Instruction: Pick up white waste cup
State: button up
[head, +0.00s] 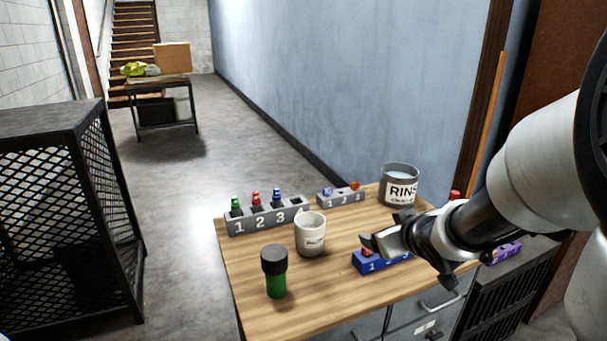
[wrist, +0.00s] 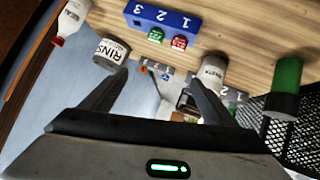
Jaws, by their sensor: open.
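The white waste cup (head: 310,234) stands upright on the wooden table, between the grey numbered rack and the green bottle with a black cap. In the wrist view the cup (wrist: 213,72) shows beyond the tip of one finger. My gripper (head: 372,243) is open and empty above the table, to the right of the cup and apart from it. In the wrist view its two fingers (wrist: 158,97) are spread, with nothing held between them.
A green bottle (head: 275,272) stands in front of the cup. A grey rack (head: 268,219) holds several small bottles behind it. A RINSE container (head: 399,187) stands at the back right. A blue numbered block (head: 372,264) lies below my gripper.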

notch_tip(320, 180, down, 4)
jog(key=w+a+n+y, duration=0.1)
jog(key=w+a+y, duration=0.1)
jog(key=n+y, duration=0.1)
jog(key=y, duration=0.4)
send_near(319, 240)
jog(key=b+x, duration=0.2)
jog(key=x, duration=0.7)
jog(key=shift+w+f, duration=0.1)
jog(key=b+x, duration=0.1)
jog(key=x, duration=0.3)
jog(key=shift+a+f, duration=0.2)
jog(key=shift+f, duration=0.05)
jog(key=shift+w+a, duration=0.2)
jog(key=shift+w, duration=0.15)
jog(key=c, duration=1.3)
